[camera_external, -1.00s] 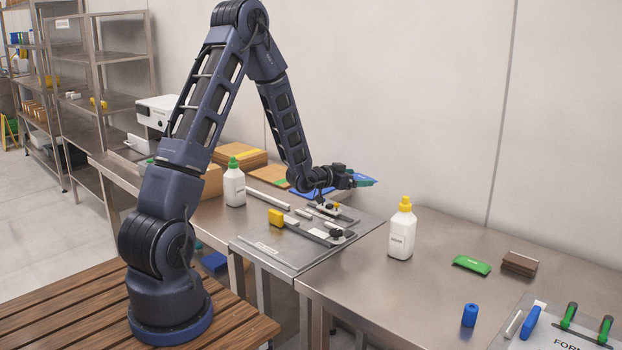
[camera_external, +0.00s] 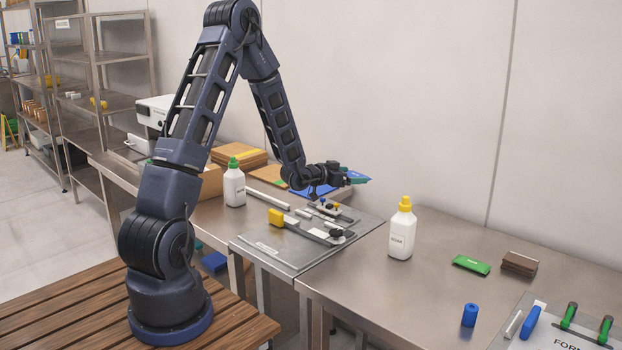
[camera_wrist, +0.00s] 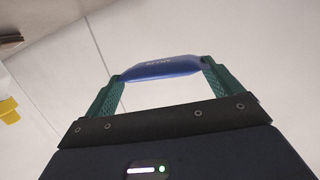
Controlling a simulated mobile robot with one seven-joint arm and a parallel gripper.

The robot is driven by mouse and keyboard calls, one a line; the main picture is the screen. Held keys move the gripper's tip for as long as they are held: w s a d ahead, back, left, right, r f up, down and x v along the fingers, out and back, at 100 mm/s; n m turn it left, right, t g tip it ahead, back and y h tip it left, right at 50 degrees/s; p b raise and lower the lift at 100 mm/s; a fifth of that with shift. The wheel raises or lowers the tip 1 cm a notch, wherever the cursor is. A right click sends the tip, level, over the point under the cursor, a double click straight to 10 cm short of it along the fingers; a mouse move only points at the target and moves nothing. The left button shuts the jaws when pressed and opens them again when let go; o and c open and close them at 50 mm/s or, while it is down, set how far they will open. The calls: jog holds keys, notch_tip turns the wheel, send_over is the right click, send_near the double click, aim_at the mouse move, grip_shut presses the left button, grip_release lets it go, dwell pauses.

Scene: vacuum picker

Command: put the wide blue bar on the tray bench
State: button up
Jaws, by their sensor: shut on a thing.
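My gripper (camera_external: 357,178) is at the end of the outstretched arm, above the metal bench. In the wrist view its two green-padded fingers (camera_wrist: 158,86) are shut on a blue bar (camera_wrist: 160,67), which spans between their tips. In the outside view the held bar is small and partly hidden by the fingers. A metal bench (camera_external: 350,290) runs along the wall under and beside the gripper. Which part counts as the tray bench I cannot tell.
Below the gripper is a grey plate (camera_external: 275,255) with a fixture and yellow block (camera_external: 276,217). A yellow-capped bottle (camera_external: 402,232) stands right of it, a green-capped bottle (camera_external: 234,187) left.

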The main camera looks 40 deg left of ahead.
jog(key=s+a+r, duration=0.1)
jog(key=s+a, duration=0.2)
jog(key=a, duration=0.9)
jog(key=r+n+y, duration=0.1)
jog(key=r, duration=0.1)
send_over(219, 217)
jog(key=w+d, duration=0.7)
jog(key=w, duration=0.4)
jog(key=shift+s+f, duration=0.15)
jog(key=shift+s, duration=0.05)
jog(key=shift+y, duration=0.3)
jog(key=s+a, duration=0.2)
jog(key=s, duration=0.1)
jog(key=s+a, duration=0.2)
jog(key=s, duration=0.2)
jog(key=s+a, duration=0.3)
jog(key=shift+s, duration=0.15)
jog(key=shift+c, duration=0.2)
notch_tip(219, 217, down, 19)
jog(key=shift+f, duration=0.2)
jog(key=shift+f, duration=0.2)
